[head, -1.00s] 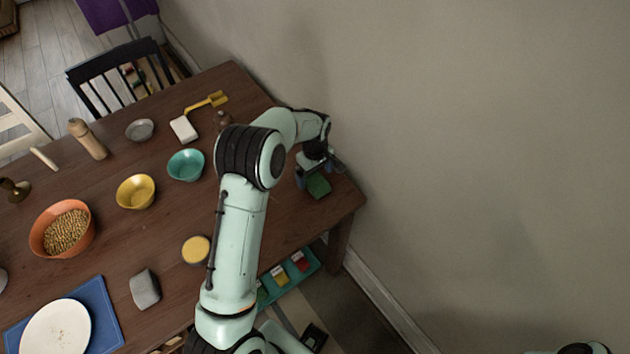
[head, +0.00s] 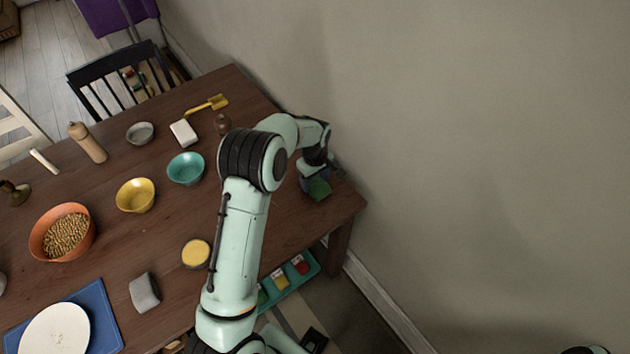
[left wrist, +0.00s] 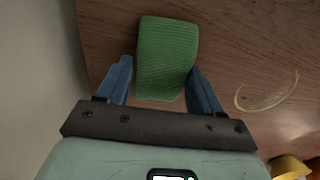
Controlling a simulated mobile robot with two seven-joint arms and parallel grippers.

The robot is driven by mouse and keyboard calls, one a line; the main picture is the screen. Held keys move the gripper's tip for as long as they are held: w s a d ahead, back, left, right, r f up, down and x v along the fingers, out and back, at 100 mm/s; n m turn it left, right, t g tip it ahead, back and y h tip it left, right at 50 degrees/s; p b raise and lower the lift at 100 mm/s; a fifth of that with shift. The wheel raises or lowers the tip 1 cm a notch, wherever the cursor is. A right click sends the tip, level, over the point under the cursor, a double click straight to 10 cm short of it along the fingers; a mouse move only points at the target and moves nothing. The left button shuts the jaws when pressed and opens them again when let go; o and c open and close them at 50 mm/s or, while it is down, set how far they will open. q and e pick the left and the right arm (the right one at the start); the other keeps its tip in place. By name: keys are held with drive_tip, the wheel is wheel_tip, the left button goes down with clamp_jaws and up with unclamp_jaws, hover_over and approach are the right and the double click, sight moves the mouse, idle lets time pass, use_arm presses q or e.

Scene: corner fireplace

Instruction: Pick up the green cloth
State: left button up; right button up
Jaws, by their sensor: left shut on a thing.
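The green cloth (head: 319,189) is a small folded piece near the right end of the wooden table (head: 275,205), close to the wall. My left gripper (head: 314,180) points down over it and is shut on it. In the left wrist view, the textured green cloth (left wrist: 166,50) lies between the two blue fingers of my left gripper (left wrist: 160,78), with its far part sticking out beyond them. I cannot tell any gap between cloth and table. My right gripper is not in view.
The wall (head: 450,150) rises close beside the cloth. The table's right corner is clear.

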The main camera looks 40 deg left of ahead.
sight(315, 180)
use_arm(q)
wheel_tip(315, 180, up, 19)
drive_tip(key=p, duration=0.1)
drive_tip(key=shift+r+p, duration=0.2)
drive_tip(key=shift+p, duration=0.1)
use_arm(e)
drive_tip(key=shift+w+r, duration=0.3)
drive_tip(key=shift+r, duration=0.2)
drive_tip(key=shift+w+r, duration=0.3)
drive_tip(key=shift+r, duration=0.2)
